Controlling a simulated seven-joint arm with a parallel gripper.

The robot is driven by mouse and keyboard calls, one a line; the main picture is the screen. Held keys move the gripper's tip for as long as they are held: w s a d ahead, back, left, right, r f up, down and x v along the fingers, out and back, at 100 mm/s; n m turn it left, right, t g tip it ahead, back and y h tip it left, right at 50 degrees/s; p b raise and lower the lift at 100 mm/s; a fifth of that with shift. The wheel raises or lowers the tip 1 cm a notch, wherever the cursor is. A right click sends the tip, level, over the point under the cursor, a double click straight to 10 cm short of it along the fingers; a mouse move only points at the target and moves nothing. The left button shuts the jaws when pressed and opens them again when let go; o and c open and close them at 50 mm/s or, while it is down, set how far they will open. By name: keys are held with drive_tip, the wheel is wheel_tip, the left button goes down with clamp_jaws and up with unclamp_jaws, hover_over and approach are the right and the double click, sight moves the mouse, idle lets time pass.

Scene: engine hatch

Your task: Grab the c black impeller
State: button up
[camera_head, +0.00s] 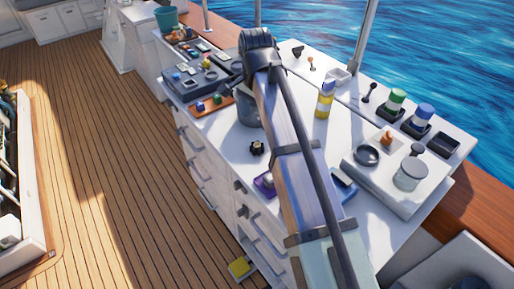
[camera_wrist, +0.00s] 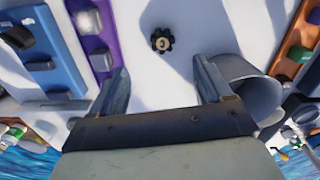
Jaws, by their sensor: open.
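The black impeller (camera_wrist: 161,41) lies on the white countertop in the wrist view, with a letter C on its pale centre. In the head view the impeller (camera_head: 257,147) sits near the counter's front edge, left of my arm. My gripper (camera_wrist: 162,80) is open and empty in the wrist view, its two fingers spread apart. The impeller shows beyond the fingertips, roughly centred between them, and is apart from both. In the head view my arm hides the fingers.
A grey bucket (camera_wrist: 246,85) stands close beside the right finger. A purple tray (camera_wrist: 97,40) and a blue tray (camera_wrist: 48,50) lie to the left. An orange tray (camera_wrist: 292,45) lies to the right. The counter around the impeller is clear.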

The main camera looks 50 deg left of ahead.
hover_over(257, 145)
drive_tip(key=f, duration=0.7)
drive_tip(key=shift+s+d, duration=0.15)
drive_tip(key=shift+s, duration=0.15)
drive_tip(key=shift+w+a+f, duration=0.1)
drive_tip(key=shift+w+f, duration=0.1)
drive_tip(key=shift+f, duration=1.1)
drive_tip(key=shift+w+a+f, duration=0.1)
drive_tip(key=shift+w+f, duration=0.05)
drive_tip(key=shift+f, duration=1.15)
drive_tip(key=c, duration=1.1)
drive_tip(key=shift+r, duration=0.1)
drive_tip(key=shift+c, duration=0.2)
